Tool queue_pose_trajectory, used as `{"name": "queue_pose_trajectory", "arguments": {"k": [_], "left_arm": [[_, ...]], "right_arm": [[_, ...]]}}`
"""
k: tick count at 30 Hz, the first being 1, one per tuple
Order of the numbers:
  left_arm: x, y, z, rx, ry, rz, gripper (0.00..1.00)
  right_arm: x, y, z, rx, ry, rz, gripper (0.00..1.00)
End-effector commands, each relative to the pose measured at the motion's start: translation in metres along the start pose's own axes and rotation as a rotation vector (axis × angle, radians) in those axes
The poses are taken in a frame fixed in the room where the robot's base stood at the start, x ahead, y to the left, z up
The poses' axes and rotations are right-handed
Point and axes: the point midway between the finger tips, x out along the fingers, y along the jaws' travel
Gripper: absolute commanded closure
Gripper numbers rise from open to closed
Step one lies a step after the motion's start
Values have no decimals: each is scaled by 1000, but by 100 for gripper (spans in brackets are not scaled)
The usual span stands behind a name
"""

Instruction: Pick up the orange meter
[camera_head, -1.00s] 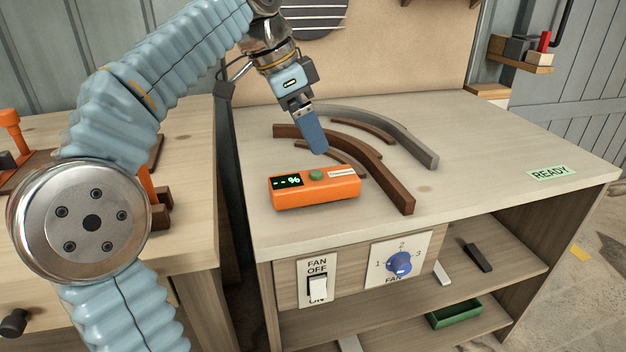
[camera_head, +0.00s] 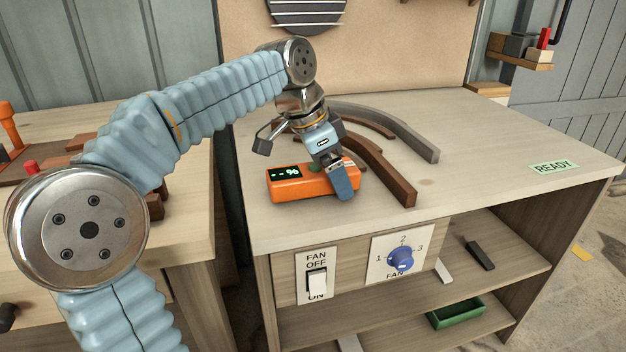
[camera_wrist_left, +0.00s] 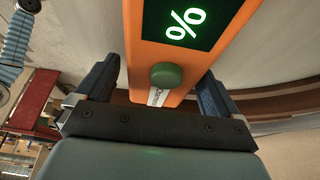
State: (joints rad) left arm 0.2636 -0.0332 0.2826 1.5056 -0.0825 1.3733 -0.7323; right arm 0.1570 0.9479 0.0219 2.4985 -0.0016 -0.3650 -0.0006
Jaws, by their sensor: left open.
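The orange meter (camera_head: 290,186) lies on the light wooden bench top, with a dark display reading "- - %" and a green button. My left gripper (camera_head: 342,185) is at the meter's right end, pointing down, and partly covers it. In the left wrist view the gripper (camera_wrist_left: 155,95) is open, with one blue finger on each side of the meter (camera_wrist_left: 150,55). The green button (camera_wrist_left: 166,75) lies between the fingers. I cannot tell whether either finger touches the meter. My right gripper is not in view.
A brown curved stringer (camera_head: 385,172) lies just right of and behind the meter, close to my gripper. A grey curved piece (camera_head: 405,136) lies farther back. Fan controls (camera_head: 401,258) are on the bench front. The bench top is clear toward the READY label (camera_head: 553,168).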

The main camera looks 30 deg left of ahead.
Motion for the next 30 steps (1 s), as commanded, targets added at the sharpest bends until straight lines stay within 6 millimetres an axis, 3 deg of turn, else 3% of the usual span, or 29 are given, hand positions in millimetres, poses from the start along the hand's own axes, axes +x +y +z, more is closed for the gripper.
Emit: {"name": "queue_pose_trajectory", "arguments": {"k": [2, 12, 23, 28, 30], "left_arm": [[0, 0, 0, 0, 0, 0, 9], [0, 0, 0, 0, 0, 0, 60], [-8, 0, -4, 1, 2, -2, 60], [-37, 2, -15, 2, 5, -3, 60], [-52, 17, -17, 4, 5, -3, 60]], "right_arm": [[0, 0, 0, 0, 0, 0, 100], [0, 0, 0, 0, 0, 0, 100], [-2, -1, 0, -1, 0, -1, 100], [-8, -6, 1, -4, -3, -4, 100], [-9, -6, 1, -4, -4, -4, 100]]}}
